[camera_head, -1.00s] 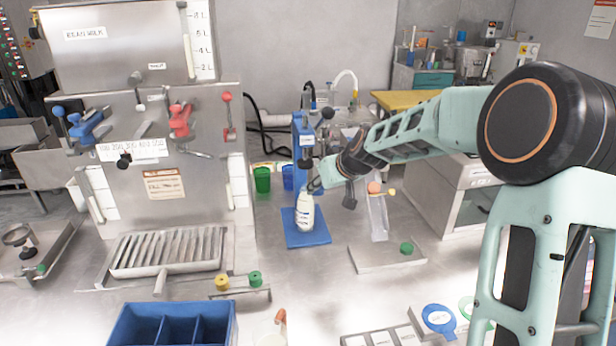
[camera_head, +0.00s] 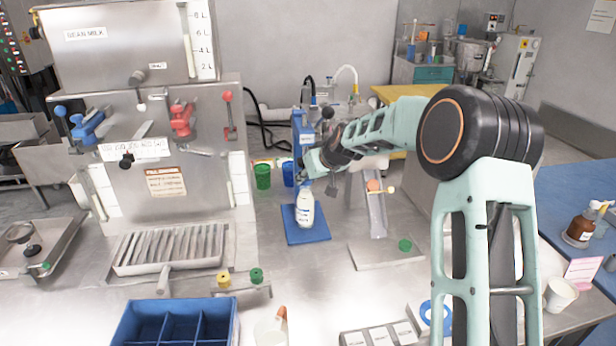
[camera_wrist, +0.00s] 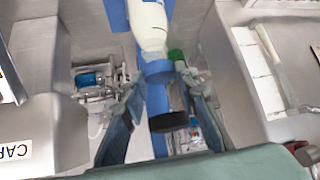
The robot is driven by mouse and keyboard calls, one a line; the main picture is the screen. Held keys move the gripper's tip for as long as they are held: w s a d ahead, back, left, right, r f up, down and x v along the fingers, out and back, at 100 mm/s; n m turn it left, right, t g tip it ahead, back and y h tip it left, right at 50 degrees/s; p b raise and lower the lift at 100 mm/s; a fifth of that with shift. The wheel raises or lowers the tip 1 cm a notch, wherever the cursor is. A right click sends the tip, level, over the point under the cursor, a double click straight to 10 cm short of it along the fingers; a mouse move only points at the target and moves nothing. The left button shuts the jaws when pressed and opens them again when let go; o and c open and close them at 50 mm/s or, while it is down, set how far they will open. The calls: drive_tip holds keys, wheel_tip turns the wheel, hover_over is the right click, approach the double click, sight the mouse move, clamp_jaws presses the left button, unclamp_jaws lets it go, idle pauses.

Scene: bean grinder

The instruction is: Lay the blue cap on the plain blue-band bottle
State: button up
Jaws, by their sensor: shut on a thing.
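The white bottle (camera_head: 305,212) stands on the blue base of a press stand (camera_head: 300,234); dark print shows on it, but I cannot make out a blue band. My gripper (camera_head: 309,176) is at the bottle's top, in front of the stand's column. In the wrist view, my gripper (camera_wrist: 160,76) has its two fingers on either side of the blue cap (camera_wrist: 158,70) and is shut on it. The cap is in line with the neck of the bottle (camera_wrist: 152,28); I cannot tell whether they touch. A black round part (camera_wrist: 168,122) shows between the fingers, nearer the camera.
The steel bean milk machine (camera_head: 130,150) stands at left. A green cup (camera_head: 262,177) and a blue cup (camera_head: 288,174) are behind the stand. A clear chute with an orange ball (camera_head: 375,186) is to the right. A blue divided bin (camera_head: 175,306) is in front.

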drive_tip(key=shift+f+b, duration=0.45)
drive_tip(key=shift+b, duration=0.05)
drive_tip(key=shift+f, duration=0.2)
drive_tip(key=shift+b, duration=0.3)
drive_tip(key=o, duration=0.7)
drive_tip(key=shift+c, duration=0.2)
drive_tip(key=shift+r, duration=0.1)
drive_tip(key=shift+r+p, duration=0.8)
drive_tip(key=shift+p, duration=0.25)
drive_tip(key=b+v, duration=0.2)
drive_tip(key=v, duration=0.9)
drive_tip(key=shift+s, duration=0.35)
drive_tip(key=shift+d+r, duration=0.1)
drive_tip(key=shift+d, duration=0.1)
